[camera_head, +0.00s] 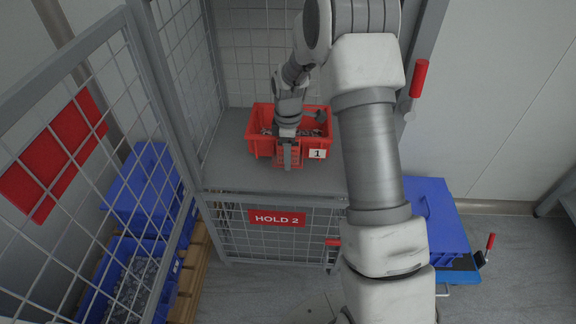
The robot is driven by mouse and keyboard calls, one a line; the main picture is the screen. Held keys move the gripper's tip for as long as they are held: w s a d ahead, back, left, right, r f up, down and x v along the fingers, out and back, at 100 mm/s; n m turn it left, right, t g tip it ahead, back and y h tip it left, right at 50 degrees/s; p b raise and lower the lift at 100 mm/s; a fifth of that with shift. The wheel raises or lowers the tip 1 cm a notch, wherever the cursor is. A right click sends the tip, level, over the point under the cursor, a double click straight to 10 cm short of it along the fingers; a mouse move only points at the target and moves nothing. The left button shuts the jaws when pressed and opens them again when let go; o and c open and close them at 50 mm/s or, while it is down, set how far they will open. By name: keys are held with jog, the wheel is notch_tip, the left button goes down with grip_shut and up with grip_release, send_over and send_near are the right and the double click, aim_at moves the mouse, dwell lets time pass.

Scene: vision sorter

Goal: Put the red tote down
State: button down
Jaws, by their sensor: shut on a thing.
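The red tote (262,146) is inside the mesh cage, upright on or just above the grey shelf (235,178); I cannot tell whether it touches. It has a white label with a "1" on its front and small dark and light parts inside. My gripper (288,160) is at the middle of the tote's front wall, shut on it. My arm comes from the right and hides part of the tote's inside and the back of the cage.
A red "HOLD 2" sign (277,218) hangs below the shelf edge. The open mesh door (90,130) stands at left. Blue totes (140,185) are behind it on a wooden pallet. Another blue tote (432,215) stands at right. A red-handled lever (419,78) is on the right post.

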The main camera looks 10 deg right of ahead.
aim_at(288, 174)
jog(key=shift+f+b, duration=0.65)
jog(key=shift+f, duration=1.55)
jog(key=shift+c, duration=0.6)
grip_release()
jog(key=shift+f, duration=0.1)
notch_tip(288, 174, up, 12)
jog(key=p, duration=0.3)
jog(key=shift+s, duration=0.1)
